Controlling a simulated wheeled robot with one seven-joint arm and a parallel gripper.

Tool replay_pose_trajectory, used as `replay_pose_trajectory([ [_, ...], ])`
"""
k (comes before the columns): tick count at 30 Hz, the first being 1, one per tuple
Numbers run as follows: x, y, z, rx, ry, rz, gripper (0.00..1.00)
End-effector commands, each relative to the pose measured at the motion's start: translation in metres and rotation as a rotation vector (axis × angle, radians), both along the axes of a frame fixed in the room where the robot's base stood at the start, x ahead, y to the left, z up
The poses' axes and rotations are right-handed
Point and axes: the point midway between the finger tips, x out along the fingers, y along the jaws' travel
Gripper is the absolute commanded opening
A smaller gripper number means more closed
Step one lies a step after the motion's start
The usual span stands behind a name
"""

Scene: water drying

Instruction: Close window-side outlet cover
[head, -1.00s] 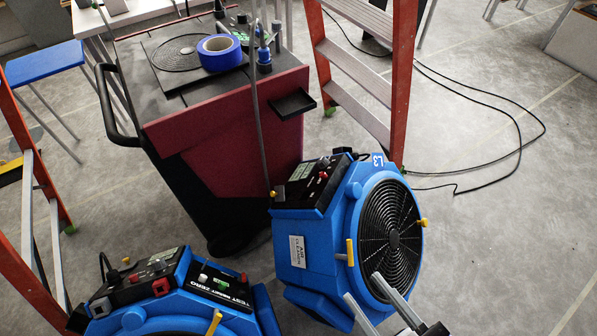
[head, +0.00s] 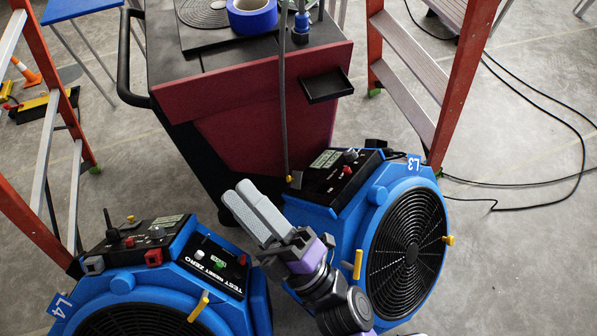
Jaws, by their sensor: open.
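Two blue air machines stand on the floor, a left one marked L4 (head: 62,306) and a right one marked L3 (head: 413,165). The left machine's panel has a grey square fitting (head: 93,265) and a red square fitting (head: 153,257); I cannot tell which, if either, is the outlet cover or how far open it stands. My gripper (head: 243,199) is open and empty, its two grey fingers pointing up and left. In the picture it lies between the two machines, overlapping the right one's left edge. It hides part of that machine's body.
A dark red cart (head: 255,120) with blue tape (head: 252,16) on top stands behind the machines. Orange ladders stand at left (head: 72,120) and right (head: 455,90). Yellow levers (head: 358,264) stick out from the machines. Black cables (head: 540,185) lie on the right floor.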

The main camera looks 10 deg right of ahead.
Motion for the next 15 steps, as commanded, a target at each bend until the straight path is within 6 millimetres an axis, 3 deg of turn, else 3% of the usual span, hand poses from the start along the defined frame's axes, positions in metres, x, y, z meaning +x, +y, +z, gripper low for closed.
replay_pose_trajectory([
  [3,0.018,0.041,-0.004,-0.185,-0.199,0.066,0.41],
  [9,0.038,0.097,-0.033,-0.521,-0.530,0.188,0.41],
  [15,0.062,0.120,-0.093,-0.885,-0.846,0.341,0.41],
])
